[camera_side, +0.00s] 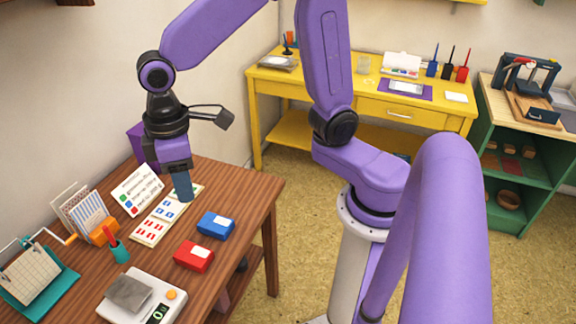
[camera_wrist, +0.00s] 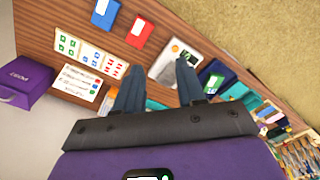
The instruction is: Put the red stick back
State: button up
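Another red-handled stick (camera_side: 463,66) stands on the far yellow desk beside a blue one (camera_side: 433,64) and a black one (camera_side: 448,64). My gripper (camera_side: 185,198) points down over the stamped card (camera_side: 153,230), behind and to the right of the cup. In the wrist view the two fingers of my gripper (camera_wrist: 160,66) are apart with nothing held between them. I cannot clearly make out the red stick in the wrist view.
A red inkpad (camera_side: 194,256) and a blue inkpad (camera_side: 216,225) lie near the table's right edge. A white scale (camera_side: 150,291) bears a grey block. A card rack (camera_side: 85,215) and a calendar stand (camera_side: 30,275) line the left. A purple box (camera_wrist: 25,88) stands at the back.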

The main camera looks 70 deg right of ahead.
jog(key=s+d+n, duration=0.2)
jog(key=s+d, duration=0.3)
jog(key=s, duration=0.3)
jog(key=s+d+f+n, duration=0.1)
jog(key=s+d+n, duration=0.1)
jog(key=s+d, duration=0.4)
jog(key=shift+s+d, duration=0.2)
jog(key=shift+s, duration=1.05)
jog(key=shift+c, duration=0.3)
